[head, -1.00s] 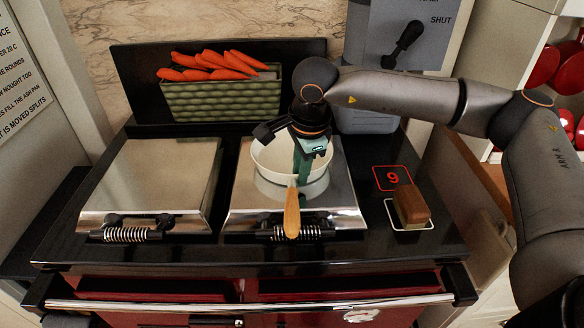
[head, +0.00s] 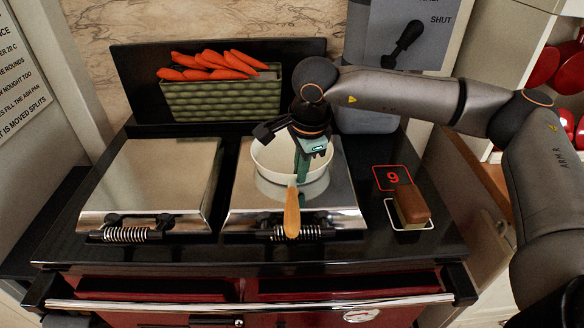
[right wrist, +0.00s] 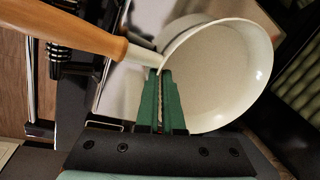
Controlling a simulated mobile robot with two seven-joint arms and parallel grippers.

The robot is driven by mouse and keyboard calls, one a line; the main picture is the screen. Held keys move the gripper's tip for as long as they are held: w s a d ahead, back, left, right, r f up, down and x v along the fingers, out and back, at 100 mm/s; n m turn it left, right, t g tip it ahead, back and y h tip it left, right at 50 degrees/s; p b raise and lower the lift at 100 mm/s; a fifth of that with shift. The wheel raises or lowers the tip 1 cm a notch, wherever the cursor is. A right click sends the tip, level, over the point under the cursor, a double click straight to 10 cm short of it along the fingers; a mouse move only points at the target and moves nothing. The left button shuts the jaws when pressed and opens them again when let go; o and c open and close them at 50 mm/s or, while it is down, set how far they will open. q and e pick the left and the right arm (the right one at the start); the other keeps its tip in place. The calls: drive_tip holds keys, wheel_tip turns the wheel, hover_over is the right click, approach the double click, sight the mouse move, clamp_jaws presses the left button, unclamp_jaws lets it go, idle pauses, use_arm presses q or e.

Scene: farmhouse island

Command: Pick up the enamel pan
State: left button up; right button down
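The enamel pan (head: 266,158) is white with a wooden handle (head: 292,214) pointing toward me. It is upright over the right chrome lid (head: 340,205) of the range, with its reflection just below it. My right gripper (head: 302,168) reaches down from above at the handle side of the pan. In the right wrist view, its two green fingers (right wrist: 160,74) are close together at the pan's rim beside the handle base, with a thin strip of the pan (right wrist: 232,70) between them. The fingertips are partly hidden in the head view. My left gripper is not in view.
A green textured planter (head: 222,100) with carrots stands at the back. The left chrome lid (head: 155,180) is bare. A brown block (head: 411,205) sits at the right beside a red-outlined number mark (head: 393,178). A grey panel with a lever (head: 405,45) rises behind.

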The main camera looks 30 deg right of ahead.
idle(0.3)
drive_tip(key=shift+w+r, duration=0.1)
drive_tip(key=shift+r, duration=0.5)
drive_tip(key=v, duration=0.1)
drive_tip(key=b+v, duration=0.1)
drive_tip(key=shift+w+a+r, duration=0.1)
drive_tip(key=shift+a+r, duration=0.05)
drive_tip(key=shift+r, duration=0.15)
drive_tip(key=s+a+r+b, duration=0.2)
drive_tip(key=s+a+r, duration=0.5)
drive_tip(key=s+r, duration=0.2)
drive_tip(key=shift+s+a+r, duration=0.2)
drive_tip(key=shift+s+a, duration=0.15)
drive_tip(key=shift+s, duration=0.85)
